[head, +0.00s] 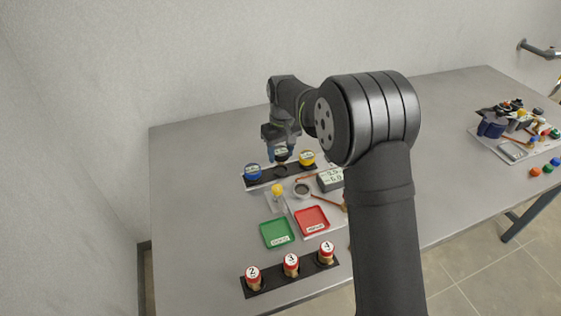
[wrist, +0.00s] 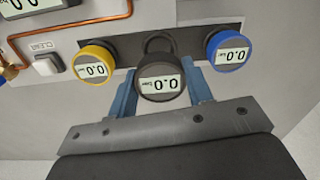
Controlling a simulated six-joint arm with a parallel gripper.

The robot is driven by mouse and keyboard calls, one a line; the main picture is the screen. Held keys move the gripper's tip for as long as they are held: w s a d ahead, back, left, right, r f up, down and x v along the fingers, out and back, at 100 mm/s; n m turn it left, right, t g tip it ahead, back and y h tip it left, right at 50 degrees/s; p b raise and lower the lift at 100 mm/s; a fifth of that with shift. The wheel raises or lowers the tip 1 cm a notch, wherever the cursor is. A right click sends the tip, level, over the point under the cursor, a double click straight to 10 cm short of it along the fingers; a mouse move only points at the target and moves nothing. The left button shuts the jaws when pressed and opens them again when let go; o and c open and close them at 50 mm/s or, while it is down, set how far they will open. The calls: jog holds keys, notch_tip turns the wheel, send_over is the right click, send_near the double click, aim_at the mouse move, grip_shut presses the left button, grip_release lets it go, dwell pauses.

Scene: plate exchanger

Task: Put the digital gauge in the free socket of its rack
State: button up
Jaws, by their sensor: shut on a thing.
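The digital gauge (wrist: 160,84) is black with a pale display reading 0.0. My gripper (wrist: 158,92) has its two blue fingers on either side of it and is shut on it. In the head view my gripper (head: 281,146) holds the gauge (head: 282,156) above the middle of the dark rack (head: 308,170). The free socket (head: 281,171) is a dark ring between the blue gauge (head: 252,171) and the yellow gauge (head: 307,158). In the wrist view the socket (wrist: 159,44) is partly hidden behind the held gauge, which appears apart from it.
A grey box with a display (head: 330,179) stands right of the rack. A green tray (head: 277,233) and a red tray (head: 311,220) lie in front. Several numbered red-capped pieces (head: 291,263) stand in a front rack. The table's left part is clear.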

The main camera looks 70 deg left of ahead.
aim_at(281, 162)
jog(key=shift+f, duration=2)
jog(key=shift+f, duration=0.1)
jog(key=o, duration=1.1)
jog(key=shift+f, duration=0.1)
notch_tip(281, 162, up, 12)
jog(key=shift+w+r, duration=0.15)
jog(key=shift+r, duration=0.05)
jog(key=shift+s+f, duration=0.2)
jog(key=shift+f, duration=4)
